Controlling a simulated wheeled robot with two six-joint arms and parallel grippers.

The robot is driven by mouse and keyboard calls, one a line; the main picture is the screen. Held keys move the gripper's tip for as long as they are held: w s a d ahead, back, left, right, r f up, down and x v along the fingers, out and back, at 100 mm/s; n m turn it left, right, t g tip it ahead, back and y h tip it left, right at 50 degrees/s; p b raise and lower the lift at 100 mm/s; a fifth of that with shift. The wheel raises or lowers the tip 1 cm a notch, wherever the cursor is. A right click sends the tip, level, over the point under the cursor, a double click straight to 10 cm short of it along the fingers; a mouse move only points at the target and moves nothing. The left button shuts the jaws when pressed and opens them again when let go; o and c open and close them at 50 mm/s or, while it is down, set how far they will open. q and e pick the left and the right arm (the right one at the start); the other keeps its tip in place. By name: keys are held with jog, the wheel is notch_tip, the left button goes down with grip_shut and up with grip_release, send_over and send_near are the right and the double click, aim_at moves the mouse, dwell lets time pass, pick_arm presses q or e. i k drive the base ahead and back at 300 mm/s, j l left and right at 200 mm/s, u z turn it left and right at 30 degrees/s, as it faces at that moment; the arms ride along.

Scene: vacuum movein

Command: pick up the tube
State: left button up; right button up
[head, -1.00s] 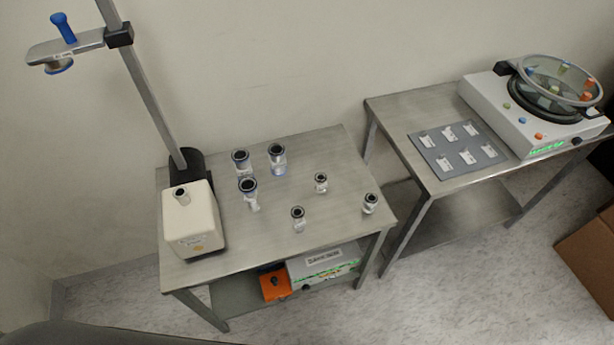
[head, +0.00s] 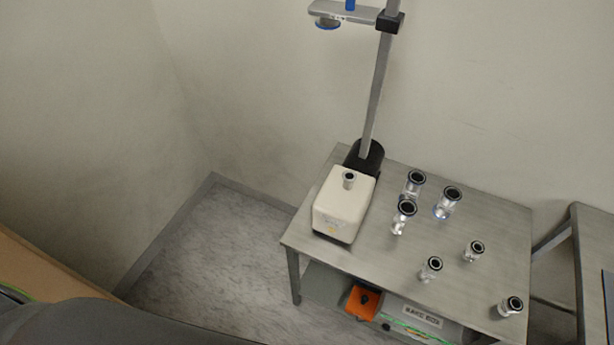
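Several clear tubes with dark ring tops stand on a metal table (head: 372,252) in the right half of the head view. Three larger ones are grouped near the stand: a back tube (head: 413,188), a right tube (head: 446,204) and a front tube (head: 402,218). Three smaller ones are spread toward the front and right: a left one (head: 431,270), a middle one (head: 474,251) and one near the right edge (head: 510,307). Which of them is the task's tube I cannot tell. Neither of my grippers is in view.
A white box (head: 341,208) with a small fitting on top sits beside a tall metal post (head: 377,95) with a side clamp (head: 343,14). An orange item (head: 362,302) lies on the lower shelf. A second table (head: 590,235) is cut off at right. Floor (head: 225,255) left of the table is clear.

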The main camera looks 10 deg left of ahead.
aim_at(473, 251)
jog(key=z, duration=1.15)
